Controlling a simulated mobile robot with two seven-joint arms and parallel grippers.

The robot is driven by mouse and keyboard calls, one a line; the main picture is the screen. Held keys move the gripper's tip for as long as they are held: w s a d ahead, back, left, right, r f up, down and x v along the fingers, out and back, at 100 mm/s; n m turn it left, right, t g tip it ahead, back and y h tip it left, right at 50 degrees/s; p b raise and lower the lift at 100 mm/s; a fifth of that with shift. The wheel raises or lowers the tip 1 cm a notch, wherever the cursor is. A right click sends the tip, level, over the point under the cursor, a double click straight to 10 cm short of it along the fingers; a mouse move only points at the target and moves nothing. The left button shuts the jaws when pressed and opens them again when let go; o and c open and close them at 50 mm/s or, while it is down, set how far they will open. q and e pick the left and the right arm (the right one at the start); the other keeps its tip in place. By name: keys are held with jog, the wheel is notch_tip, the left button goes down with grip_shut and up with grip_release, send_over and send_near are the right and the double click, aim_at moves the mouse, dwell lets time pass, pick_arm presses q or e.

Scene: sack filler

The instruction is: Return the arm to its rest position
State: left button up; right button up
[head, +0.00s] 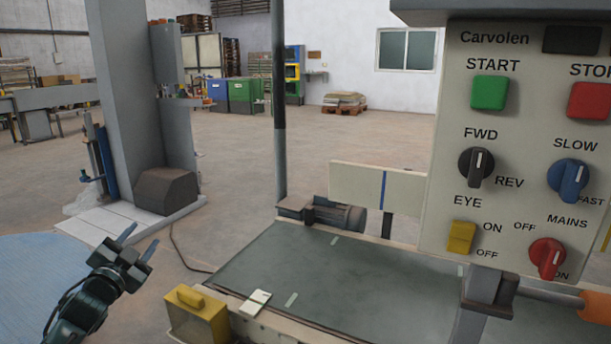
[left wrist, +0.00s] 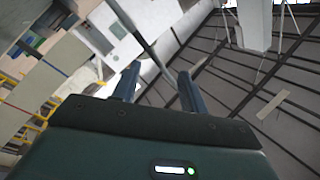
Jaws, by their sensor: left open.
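My left gripper (head: 137,243) is at the lower left of the head view, raised in front of the grey machine column and left of the conveyor. Its two fingers are apart with nothing between them. The left wrist view also shows the two open fingers (left wrist: 157,88), with no object in them. My right gripper is in neither view.
A control panel (head: 520,130) with buttons and knobs stands close at the right. A dark conveyor belt (head: 340,275) lies below it, with a yellow box (head: 197,315) at its near left corner. A grey column (head: 130,100) stands at the left. Open floor lies beyond.

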pick_arm(q)
jog(key=s+d+f+g+h, duration=0.1)
jog(key=s+d+f+h, duration=0.2)
jog(key=s+d+f, duration=0.5)
jog(key=s+d+f+g+h, duration=0.2)
jog(key=s+d+f, duration=0.35)
jog(key=d, duration=0.45)
jog(key=s+d+n+h, duration=0.1)
jog(key=s+d, duration=0.6)
jog(key=s, duration=0.4)
jog(key=s+d+r+n, duration=0.2)
jog(key=s+d+r, duration=0.1)
jog(key=s, duration=0.4)
notch_tip(320, 180, up, 11)
jog(key=s+a+n+g+y+p, duration=0.2)
jog(key=g+p, duration=0.3)
jog(key=p, duration=2.3)
jog(key=shift+a+r+n+g+p, duration=0.15)
jog(key=shift+a+n+g+p, duration=0.15)
jog(key=shift+n+g+p, duration=0.15)
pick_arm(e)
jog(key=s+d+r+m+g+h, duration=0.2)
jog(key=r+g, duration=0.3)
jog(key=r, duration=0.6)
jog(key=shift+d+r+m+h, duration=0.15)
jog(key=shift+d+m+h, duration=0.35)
